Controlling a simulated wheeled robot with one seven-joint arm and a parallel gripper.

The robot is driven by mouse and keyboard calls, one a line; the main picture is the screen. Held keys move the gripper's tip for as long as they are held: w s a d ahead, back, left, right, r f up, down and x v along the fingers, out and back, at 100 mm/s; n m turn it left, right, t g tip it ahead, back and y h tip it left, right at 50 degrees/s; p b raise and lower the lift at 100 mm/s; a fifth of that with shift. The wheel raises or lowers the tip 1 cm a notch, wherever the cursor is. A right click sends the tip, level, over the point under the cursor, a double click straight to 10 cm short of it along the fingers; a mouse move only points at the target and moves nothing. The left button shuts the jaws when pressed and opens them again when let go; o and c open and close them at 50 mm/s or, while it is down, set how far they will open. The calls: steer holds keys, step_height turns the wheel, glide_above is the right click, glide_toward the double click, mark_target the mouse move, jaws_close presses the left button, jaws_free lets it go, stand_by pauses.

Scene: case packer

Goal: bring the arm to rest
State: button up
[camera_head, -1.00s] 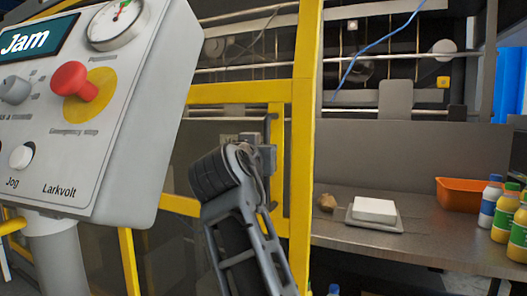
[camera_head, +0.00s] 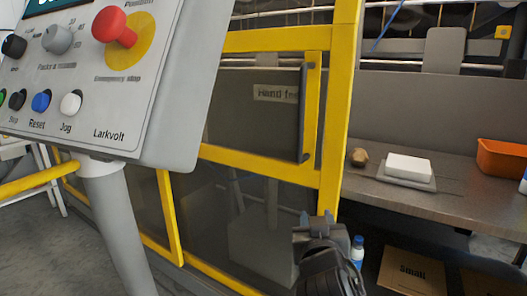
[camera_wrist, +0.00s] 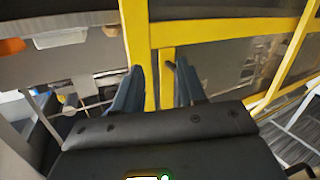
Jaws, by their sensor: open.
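My gripper (camera_head: 318,222) is at the lower middle of the head view, in front of the yellow-framed guard and low beside its post. In the wrist view my gripper (camera_wrist: 157,85) shows two dark fingers spread apart with nothing between them. Beyond the fingers is the yellow frame (camera_wrist: 133,30) of the guard. My forearm is mostly cut off by the bottom edge of the head view.
A grey control panel (camera_head: 150,120) with a red emergency stop button (camera_head: 115,28) stands at left. At right, a worktop (camera_head: 450,205) holds a white block (camera_head: 409,167), a brown lump (camera_head: 358,157) and an orange bin (camera_head: 502,158). A cardboard piece (camera_head: 412,272) and a bottle (camera_head: 357,252) are below.

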steer(key=s+d+f+n+y+p, duration=0.1)
steer(key=s+d+f, duration=0.1)
steer(key=s+f, duration=0.5)
steer(key=s+d+f+g+y, duration=0.1)
steer(key=s+d+f, duration=0.1)
steer(key=s, duration=0.8)
steer(key=s+d+f+n+y+p, duration=0.1)
steer(key=s+d+f, duration=0.3)
steer(key=s, duration=0.5)
steer(key=s+d+r+m, duration=0.1)
steer(key=s+r, duration=0.3)
steer(key=s, duration=0.8)
steer(key=s+d+r+m+p, duration=0.1)
steer(key=s+r, duration=0.4)
steer(key=s, duration=0.7)
steer(key=shift+s+d+g+h, duration=0.2)
steer(key=shift+s+g+h, duration=0.05)
steer(key=shift+g+h, duration=0.05)
